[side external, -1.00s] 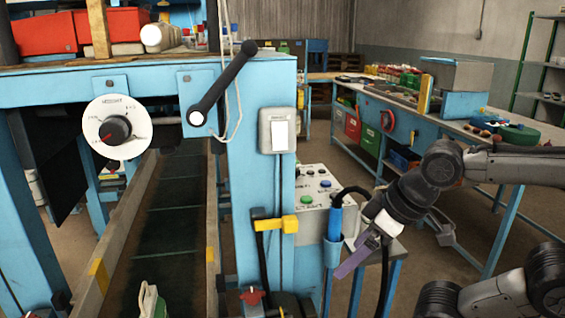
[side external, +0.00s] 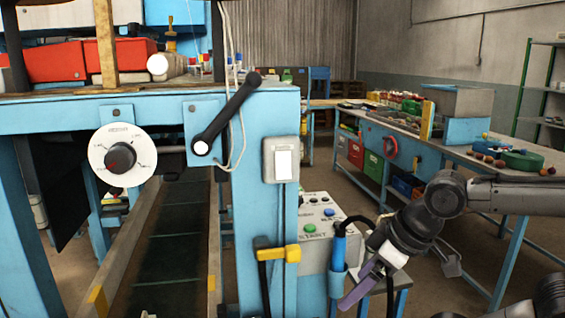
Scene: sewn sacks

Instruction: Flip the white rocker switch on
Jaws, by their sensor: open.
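The white rocker switch (side external: 283,163) sits in a grey box on the blue post of the machine, in the middle of the side external view. Its rocker face is bare and nothing touches it. Which way it is tipped is too small to tell. My gripper (side external: 362,284) is at the lower right of the switch, well apart from it. It points down and to the left, beside the blue cylinder in its holder. It is open, and no object shows between its fingers.
A control box (side external: 322,226) with coloured buttons stands behind the blue cylinder (side external: 338,255). A yellow-handled lever (side external: 280,254) sticks out below the switch. A black lever (side external: 228,112) and a white dial (side external: 123,159) are to the left. The air before the switch looks clear.

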